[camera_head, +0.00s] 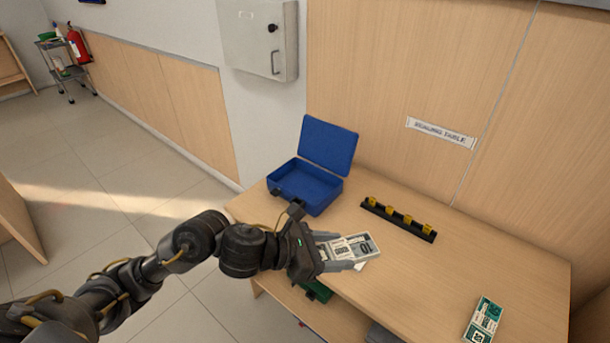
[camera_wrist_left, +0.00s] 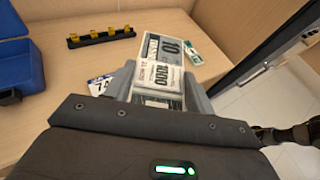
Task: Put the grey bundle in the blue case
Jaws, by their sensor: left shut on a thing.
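The grey bundle (camera_head: 356,247) is a banded stack of notes above the front part of the table. My left gripper (camera_head: 338,254) is shut on it; the bundle also shows between the fingers in the left wrist view (camera_wrist_left: 160,78). The blue case (camera_head: 305,190) stands open at the table's back left, its lid (camera_head: 328,146) tilted up and its inside looking empty. The gripper is to the right of the case and nearer the front. A corner of the case shows at the left of the wrist view (camera_wrist_left: 25,60). My right gripper is not in view.
A black rack with yellow blocks (camera_head: 398,219) sits right of the case. A green bundle (camera_head: 484,320) lies at the table's right front. A white card (camera_wrist_left: 101,84) lies beneath my gripper. A green item (camera_head: 316,290) is on a lower shelf. The table's middle right is clear.

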